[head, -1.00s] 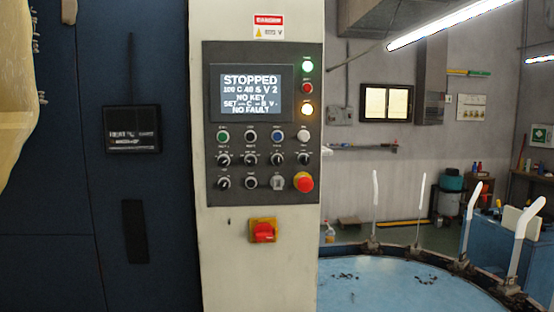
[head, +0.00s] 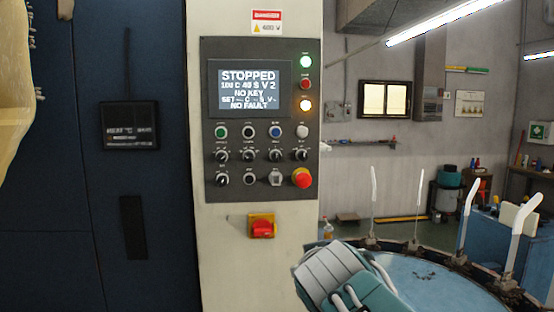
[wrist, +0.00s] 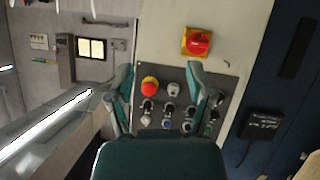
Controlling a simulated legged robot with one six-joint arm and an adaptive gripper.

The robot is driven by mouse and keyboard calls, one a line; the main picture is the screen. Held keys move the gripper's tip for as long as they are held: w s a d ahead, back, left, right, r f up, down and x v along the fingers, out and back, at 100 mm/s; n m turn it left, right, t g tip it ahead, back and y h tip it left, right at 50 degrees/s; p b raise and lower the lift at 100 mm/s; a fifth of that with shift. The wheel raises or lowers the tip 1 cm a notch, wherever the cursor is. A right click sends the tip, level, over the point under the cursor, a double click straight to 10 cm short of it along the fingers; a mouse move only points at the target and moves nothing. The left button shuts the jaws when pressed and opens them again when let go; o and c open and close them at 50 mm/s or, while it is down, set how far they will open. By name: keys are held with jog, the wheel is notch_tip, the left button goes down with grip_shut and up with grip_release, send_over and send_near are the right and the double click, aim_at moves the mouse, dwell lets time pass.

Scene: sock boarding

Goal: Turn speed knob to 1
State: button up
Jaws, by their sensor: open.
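The control panel (head: 210,110) is on a pale column, with a screen (head: 248,89) reading STOPPED, V 2, NO KEY and NO FAULT. A key switch (head: 276,178) and a red mushroom button (head: 302,178) end the lower row. My gripper (wrist: 165,82) is open and empty, its teal fingers apart in front of the panel in the upside-down wrist view. Its right finger overlaps some knobs there.
A red rotary switch on a yellow plate (head: 262,227) sits below the panel. A round blue table (head: 430,278) with upright white sock boards (head: 470,197) stands to the right. A dark blue cabinet wall (head: 150,225) is at left.

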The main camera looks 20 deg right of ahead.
aim_at(277, 158)
jog(key=w+a+r+n+t+y, duration=0.15)
jog(key=w+r+t, duration=0.45)
jog(key=w+r, duration=0.7)
jog(key=shift+n+h, duration=0.25)
jog(key=shift+n, duration=0.2)
jog(key=w, duration=0.3)
jog(key=w+d+r, duration=0.1)
jog(key=w, duration=0.2)
jog(key=w+r, duration=0.1)
jog(key=w, duration=0.2)
jog(key=shift+d, duration=0.4)
jog(key=shift+s, duration=0.1)
grip_shut()
